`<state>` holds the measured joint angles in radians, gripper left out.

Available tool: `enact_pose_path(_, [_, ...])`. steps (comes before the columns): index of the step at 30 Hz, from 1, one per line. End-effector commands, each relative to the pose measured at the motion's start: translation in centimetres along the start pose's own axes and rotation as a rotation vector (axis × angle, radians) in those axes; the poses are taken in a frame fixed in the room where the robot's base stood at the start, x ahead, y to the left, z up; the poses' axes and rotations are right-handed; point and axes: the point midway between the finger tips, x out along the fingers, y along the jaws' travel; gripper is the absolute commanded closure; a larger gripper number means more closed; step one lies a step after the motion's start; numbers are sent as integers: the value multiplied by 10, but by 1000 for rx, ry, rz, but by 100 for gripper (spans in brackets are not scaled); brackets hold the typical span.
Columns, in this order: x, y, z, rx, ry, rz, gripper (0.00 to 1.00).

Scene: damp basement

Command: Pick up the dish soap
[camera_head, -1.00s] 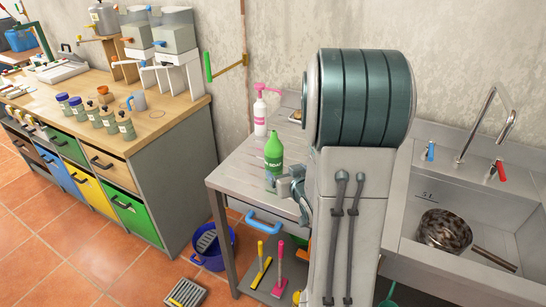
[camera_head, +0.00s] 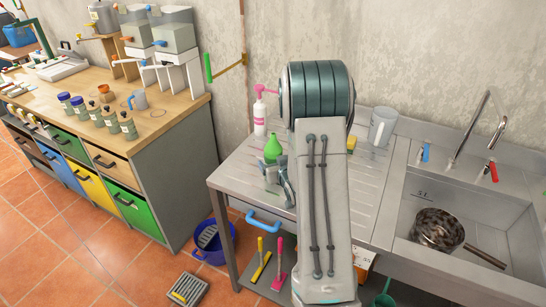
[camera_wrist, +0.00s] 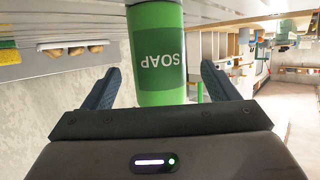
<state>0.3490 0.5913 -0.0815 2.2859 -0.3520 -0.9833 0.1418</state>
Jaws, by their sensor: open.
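The dish soap, a green bottle (camera_head: 273,148), stands upright near the left end of the steel counter in the head view. My gripper hides its lower part there. In the wrist view the green bottle (camera_wrist: 160,50) appears upside down with its SOAP label facing me. My gripper (camera_wrist: 159,82) is open, with one blue finger on each side of the bottle. The bottle is partly between the fingers, and I see gaps on both sides. In the head view my gripper (camera_head: 279,178) is at the bottle's near side, partly covered by my arm.
A white bottle with a pink pump (camera_head: 260,114) stands behind the green bottle. A grey-white jug (camera_head: 382,127) and a yellow sponge (camera_head: 351,143) are to the right. A sink (camera_head: 465,215) holds a pot (camera_head: 438,229). A wooden bench (camera_head: 160,119) with several jars stands left.

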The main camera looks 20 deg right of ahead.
Motion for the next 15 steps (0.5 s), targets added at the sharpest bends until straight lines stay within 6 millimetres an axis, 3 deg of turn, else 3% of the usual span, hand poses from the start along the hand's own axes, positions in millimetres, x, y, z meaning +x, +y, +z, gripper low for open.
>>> enact_pose_path(7, [30,1,-5,-1,-1,-2,19])
enact_pose_path(15, [38,1,-4,-1,-1,-1,19])
